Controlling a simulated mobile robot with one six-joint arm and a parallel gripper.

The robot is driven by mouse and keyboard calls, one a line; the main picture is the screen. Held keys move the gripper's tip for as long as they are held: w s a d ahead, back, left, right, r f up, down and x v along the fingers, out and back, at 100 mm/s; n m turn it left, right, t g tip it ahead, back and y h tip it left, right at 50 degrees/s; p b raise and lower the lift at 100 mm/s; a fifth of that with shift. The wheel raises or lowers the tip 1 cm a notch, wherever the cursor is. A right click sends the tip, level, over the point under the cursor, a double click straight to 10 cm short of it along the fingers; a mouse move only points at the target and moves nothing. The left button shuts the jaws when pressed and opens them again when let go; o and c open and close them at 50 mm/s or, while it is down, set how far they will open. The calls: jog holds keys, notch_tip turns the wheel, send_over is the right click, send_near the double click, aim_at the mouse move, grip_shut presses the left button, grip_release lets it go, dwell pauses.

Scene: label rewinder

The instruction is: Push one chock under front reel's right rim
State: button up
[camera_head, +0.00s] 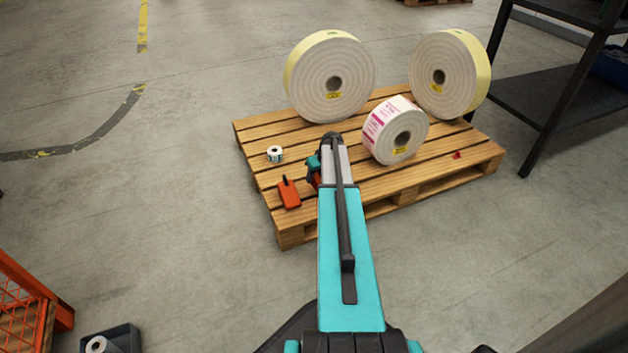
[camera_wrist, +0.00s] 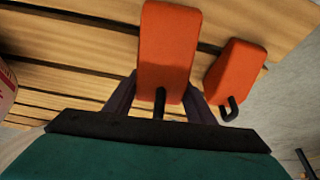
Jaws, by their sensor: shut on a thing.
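My gripper (camera_head: 315,178) is shut on an orange chock (camera_wrist: 168,45) with a black handle; in the head view the chock is mostly hidden by my arm. I cannot tell whether it touches the slats. A second orange chock (camera_head: 289,194) lies on the pallet's left front part; it also shows at right in the wrist view (camera_wrist: 237,75).
Two larger yellow-edged reels (camera_head: 330,77) (camera_head: 448,72) stand at the pallet's back. A small roll (camera_head: 274,154) sits on its left side, and a small red thing (camera_head: 456,155) on its right. A dark shelf (camera_head: 545,95) stands right. Floor left of the pallet is clear.

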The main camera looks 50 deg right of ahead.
aim_at(315, 178)
jog(key=shift+w+d, duration=0.1)
jog(key=shift+w, duration=0.05)
jog(key=shift+w+d+f+b, duration=0.2)
jog(key=shift+w+b, duration=0.15)
jog(key=shift+w, duration=0.3)
jog(key=shift+b+x, duration=0.8)
jog(key=shift+x, duration=0.35)
jog(key=shift+f, duration=0.4)
jog(key=shift+f, duration=0.1)
jog(key=o, duration=1.3)
jog(key=shift+f, duration=0.1)
jog(key=shift+f+b, duration=0.1)
jog(key=shift+b, duration=0.45)
